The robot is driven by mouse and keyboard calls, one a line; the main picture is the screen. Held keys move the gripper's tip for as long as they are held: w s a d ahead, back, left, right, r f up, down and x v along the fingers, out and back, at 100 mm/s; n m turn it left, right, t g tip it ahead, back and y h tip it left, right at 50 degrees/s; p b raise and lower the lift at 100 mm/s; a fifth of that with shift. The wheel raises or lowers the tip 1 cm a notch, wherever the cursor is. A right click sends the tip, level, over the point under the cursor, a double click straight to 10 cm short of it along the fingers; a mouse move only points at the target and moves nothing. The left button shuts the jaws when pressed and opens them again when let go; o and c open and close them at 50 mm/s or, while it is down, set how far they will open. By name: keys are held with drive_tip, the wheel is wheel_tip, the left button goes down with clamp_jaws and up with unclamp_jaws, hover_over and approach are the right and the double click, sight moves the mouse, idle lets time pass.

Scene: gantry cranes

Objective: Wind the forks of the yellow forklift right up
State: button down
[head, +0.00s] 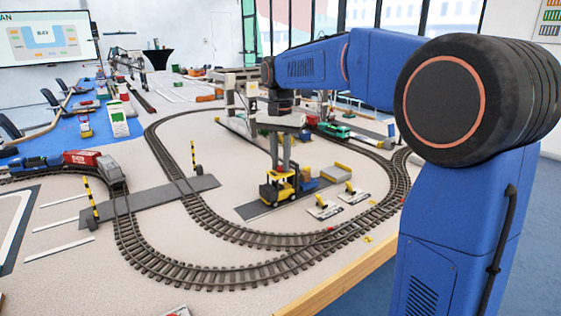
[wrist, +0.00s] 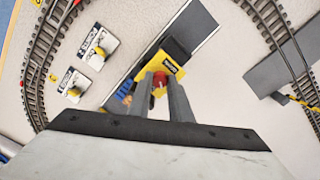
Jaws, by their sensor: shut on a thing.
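The yellow forklift (head: 279,186) stands on a dark grey strip inside the track loop in the head view. In the wrist view the forklift (wrist: 172,64) is seen from above, between and beyond my fingers. My gripper (wrist: 160,82) is pointed down over the forklift and its fingers are shut on a small red part (wrist: 159,80) on its top. In the head view my gripper (head: 282,150) reaches down onto the forklift. The forks are hidden, so I cannot tell their height. A blue piece (wrist: 124,88) lies beside the forklift.
Railway track (head: 190,243) curves around the forklift. Two small white plates with yellow levers (head: 323,208) stand to its right. A striped barrier post (head: 194,158) stands to the left. A red and blue train (head: 80,158) is at the far left.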

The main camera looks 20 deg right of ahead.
sight(281, 166)
drive_tip(key=m, duration=0.5)
drive_tip(key=shift+m, duration=0.3)
drive_tip(key=m, duration=0.5)
drive_tip(key=shift+m, duration=0.3)
drive_tip(key=c, duration=1.6)
unclamp_jaws()
wheel_tip(281, 166, up, 17)
drive_tip(key=shift+r, duration=0.15)
drive_tip(key=shift+s, duration=0.1)
